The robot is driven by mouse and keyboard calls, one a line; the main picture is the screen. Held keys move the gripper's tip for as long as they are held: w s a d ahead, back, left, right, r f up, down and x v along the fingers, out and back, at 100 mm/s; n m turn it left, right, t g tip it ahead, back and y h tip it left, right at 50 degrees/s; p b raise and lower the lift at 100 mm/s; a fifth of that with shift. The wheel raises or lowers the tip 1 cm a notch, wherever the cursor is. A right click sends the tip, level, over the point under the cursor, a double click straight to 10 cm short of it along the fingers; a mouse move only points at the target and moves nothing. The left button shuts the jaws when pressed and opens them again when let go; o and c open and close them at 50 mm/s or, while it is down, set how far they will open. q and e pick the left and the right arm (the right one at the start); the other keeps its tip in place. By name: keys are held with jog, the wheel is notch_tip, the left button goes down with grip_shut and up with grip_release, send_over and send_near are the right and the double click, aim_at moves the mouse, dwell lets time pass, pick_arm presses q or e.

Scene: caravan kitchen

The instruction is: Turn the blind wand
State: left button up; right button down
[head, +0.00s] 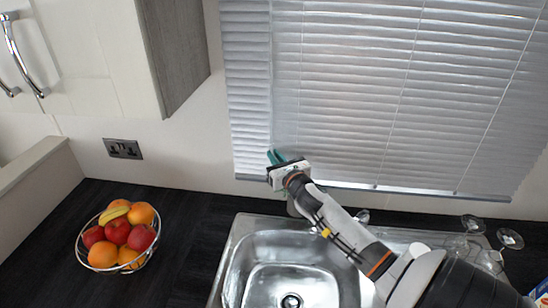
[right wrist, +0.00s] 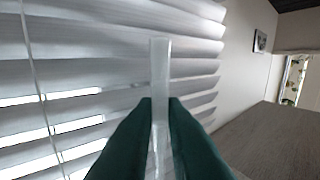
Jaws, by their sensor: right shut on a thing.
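The blind (head: 350,90) hangs with its slats over the window behind the sink. The clear blind wand (right wrist: 160,65) stands upright in the right wrist view, in front of the slats (right wrist: 80,70). My right gripper (right wrist: 160,105) has its green fingers closed around the wand, one on each side. In the head view my right gripper (head: 276,157) is at the lower left part of the blind, above the sink. The wand is thin and hard to make out there. My left gripper is in neither view.
A steel sink (head: 240,250) lies below my right arm. Wine glasses (head: 510,238) stand at its right. A wire fruit bowl (head: 82,256) stands on the dark counter (head: 185,225) at left. A wall cupboard (head: 100,55) hangs at upper left.

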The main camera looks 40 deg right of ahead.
jog(key=shift+d+r+n+y, duration=0.15)
jog(key=shift+n+y, duration=0.45)
jog(key=shift+y, duration=0.3)
jog(key=shift+t+y, duration=0.3)
jog(key=c, duration=1.5)
grip_release()
jog(key=shift+w, duration=0.1)
jog(key=s+b, duration=0.1)
jog(key=s, duration=0.3)
jog(key=s+a+b, duration=0.1)
jog(key=s, duration=0.3)
jog(key=s+a, duration=0.1)
jog(key=s, duration=0.3)
jog(key=shift+b, duration=0.4)
